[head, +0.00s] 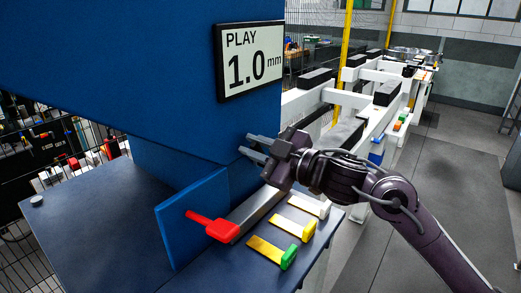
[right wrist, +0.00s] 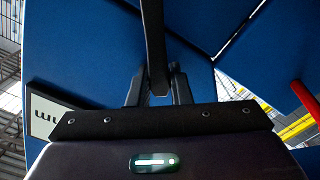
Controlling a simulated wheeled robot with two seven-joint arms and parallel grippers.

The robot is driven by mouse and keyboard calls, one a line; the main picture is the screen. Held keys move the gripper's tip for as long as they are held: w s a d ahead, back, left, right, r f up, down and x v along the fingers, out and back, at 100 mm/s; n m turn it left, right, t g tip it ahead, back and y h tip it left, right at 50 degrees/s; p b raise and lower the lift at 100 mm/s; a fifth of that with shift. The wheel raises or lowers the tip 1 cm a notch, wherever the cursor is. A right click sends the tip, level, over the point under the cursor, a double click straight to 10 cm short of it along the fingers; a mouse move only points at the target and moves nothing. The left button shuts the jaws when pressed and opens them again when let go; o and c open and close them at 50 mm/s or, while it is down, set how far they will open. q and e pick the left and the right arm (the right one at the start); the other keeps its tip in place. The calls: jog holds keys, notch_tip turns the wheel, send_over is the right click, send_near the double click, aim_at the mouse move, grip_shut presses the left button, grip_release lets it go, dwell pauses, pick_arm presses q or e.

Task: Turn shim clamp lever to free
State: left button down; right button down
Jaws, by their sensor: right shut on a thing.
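My right gripper (head: 253,149) is at the lower right side of the blue machine housing (head: 150,70), its fingers pointing left. In the right wrist view its two fingers (right wrist: 158,88) are closed around a dark bar, which I take to be the shim clamp lever (right wrist: 153,40). The bar runs from the top edge of that view down between the fingers. In the head view the lever cannot be made out clearly at the fingers. My left gripper is not in view.
A sign (head: 249,59) reads "PLAY 1.0 mm". Below the gripper, a red-handled piece (head: 222,230) sits by a blue upright plate (head: 192,218). White (head: 310,206), yellow (head: 295,227) and green-handled (head: 273,250) shims lie on the blue table (head: 110,238). The table's left part is mostly clear.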

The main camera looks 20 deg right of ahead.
aim_at(230, 178)
jog(key=a+f+n+b, duration=0.1)
jog(key=n+b, duration=0.1)
jog(key=b, duration=0.1)
jog(key=s+f+n+b, duration=0.1)
jog(key=f+n+b, duration=0.1)
jog(key=n, duration=0.1)
jog(key=s+a+f+n+b, duration=0.1)
jog(key=f+n+b, duration=0.1)
jog(key=n+b, duration=0.1)
jog(key=shift+a+f+b, duration=0.25)
jog(key=shift+a+b, duration=0.05)
jog(key=shift+b, duration=0.05)
jog(key=shift+a+f+n+b, duration=0.1)
jog(key=shift+f+n+b, duration=0.7)
jog(key=shift+n+b, duration=0.7)
jog(key=shift+s, duration=0.1)
jog(key=c, duration=1.3)
grip_release()
jog(key=shift+b+v, duration=1.5)
jog(key=shift+v, duration=2.4)
